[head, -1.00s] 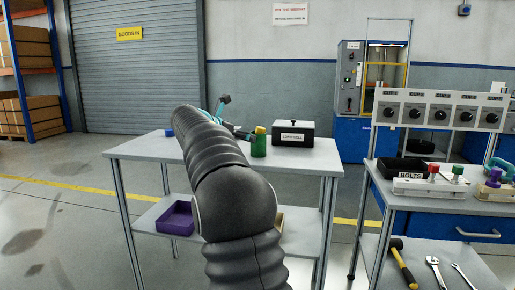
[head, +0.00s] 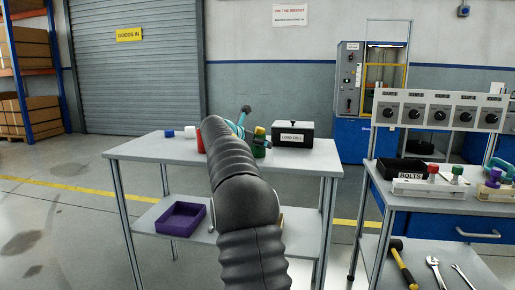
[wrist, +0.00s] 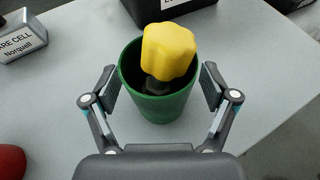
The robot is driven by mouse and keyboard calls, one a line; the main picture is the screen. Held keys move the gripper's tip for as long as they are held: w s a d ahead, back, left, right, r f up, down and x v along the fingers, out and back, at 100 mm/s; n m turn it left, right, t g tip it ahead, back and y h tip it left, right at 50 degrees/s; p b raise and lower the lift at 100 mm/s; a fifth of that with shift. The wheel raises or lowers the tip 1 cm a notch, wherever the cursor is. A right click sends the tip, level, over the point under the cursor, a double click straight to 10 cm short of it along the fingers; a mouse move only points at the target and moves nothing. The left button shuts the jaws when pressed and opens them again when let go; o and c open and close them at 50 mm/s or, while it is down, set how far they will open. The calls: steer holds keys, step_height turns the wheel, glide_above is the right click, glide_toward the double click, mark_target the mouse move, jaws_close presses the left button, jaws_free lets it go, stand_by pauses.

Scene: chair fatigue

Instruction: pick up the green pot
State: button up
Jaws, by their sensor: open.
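The green pot (wrist: 157,107) stands upright on the grey table in the wrist view, with a yellow lobed knob (wrist: 168,52) on a dark stem sticking out of its top. My gripper (wrist: 158,88) is open, with one finger on each side of the pot. Small gaps show between the fingers and the pot's wall.
A black box labelled LOAD CELL (head: 293,135) stands just behind the pot. A red object (wrist: 10,161) and a grey labelled block (wrist: 22,36) lie to the left in the wrist view. A blue object (head: 169,133) and a white-topped one (head: 190,132) are on the table (head: 150,150).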

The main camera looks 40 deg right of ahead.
steer(key=c, duration=1.3)
steer(key=shift+r, duration=0.15)
